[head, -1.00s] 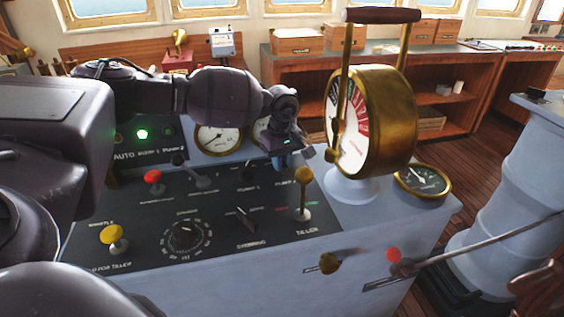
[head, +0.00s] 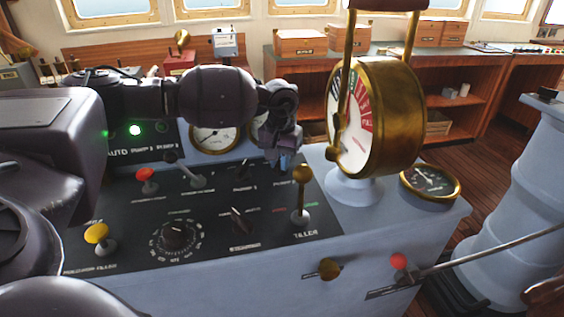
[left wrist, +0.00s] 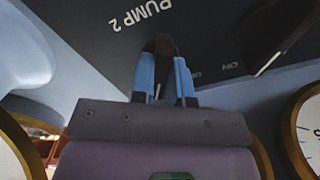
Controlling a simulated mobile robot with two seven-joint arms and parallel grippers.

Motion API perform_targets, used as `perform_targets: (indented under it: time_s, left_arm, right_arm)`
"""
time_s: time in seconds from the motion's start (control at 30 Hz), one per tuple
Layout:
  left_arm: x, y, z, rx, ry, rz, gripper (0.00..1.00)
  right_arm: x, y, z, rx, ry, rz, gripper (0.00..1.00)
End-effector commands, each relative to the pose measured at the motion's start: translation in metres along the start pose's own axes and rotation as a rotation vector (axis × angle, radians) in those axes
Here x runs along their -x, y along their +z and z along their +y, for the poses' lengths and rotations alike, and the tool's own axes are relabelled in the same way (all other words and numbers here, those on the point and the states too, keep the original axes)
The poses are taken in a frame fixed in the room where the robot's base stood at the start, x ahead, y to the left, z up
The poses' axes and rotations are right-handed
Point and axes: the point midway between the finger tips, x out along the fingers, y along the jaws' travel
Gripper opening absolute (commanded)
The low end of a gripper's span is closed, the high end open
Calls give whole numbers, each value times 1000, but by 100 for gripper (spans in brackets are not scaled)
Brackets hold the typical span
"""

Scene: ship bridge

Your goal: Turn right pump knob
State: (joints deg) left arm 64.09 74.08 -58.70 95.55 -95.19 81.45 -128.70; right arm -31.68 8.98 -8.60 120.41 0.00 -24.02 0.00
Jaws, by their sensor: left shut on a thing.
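The right pump knob (left wrist: 162,45) is a small black knob beside the "PUMP 2" label in the left wrist view. My left gripper (left wrist: 166,75) has its blue fingers closed on the two sides of it. In the head view my left gripper (head: 285,160) points down at the back right of the black console panel (head: 205,215) and hides this knob. The other pump knob (head: 241,170) is free, to the left of the gripper; it also shows in the left wrist view (left wrist: 278,35). My right gripper is out of view.
The brass tiller lever (head: 302,190) stands close in front of the gripper. The large brass telegraph (head: 385,115) rises just to its right. Round gauges (head: 213,139) sit behind the panel. A red-topped lever (head: 147,180) and a yellow knob (head: 97,233) are farther left.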

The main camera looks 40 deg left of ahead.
Motion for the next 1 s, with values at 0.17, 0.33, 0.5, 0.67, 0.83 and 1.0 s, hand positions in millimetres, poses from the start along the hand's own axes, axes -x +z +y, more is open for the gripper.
perform_targets:
  time_s: [0.17,0.33,0.5,0.67,0.83,1.0]
  left_arm:
    - [0,0,0,-58,-2,1,0]
    - [0,0,0,-81,-1,1,0]
    - [1,0,0,-87,-1,1,0]
    - [1,0,0,-86,-1,1,0]
    - [1,0,0,-85,-1,0,36]
    - [0,0,0,-84,0,0,44]
  right_arm:
    - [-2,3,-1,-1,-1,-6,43]
    - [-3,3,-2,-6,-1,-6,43]
    - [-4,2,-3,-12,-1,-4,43]
    - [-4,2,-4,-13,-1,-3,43]
    - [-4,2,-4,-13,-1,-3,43]
    - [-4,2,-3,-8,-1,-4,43]
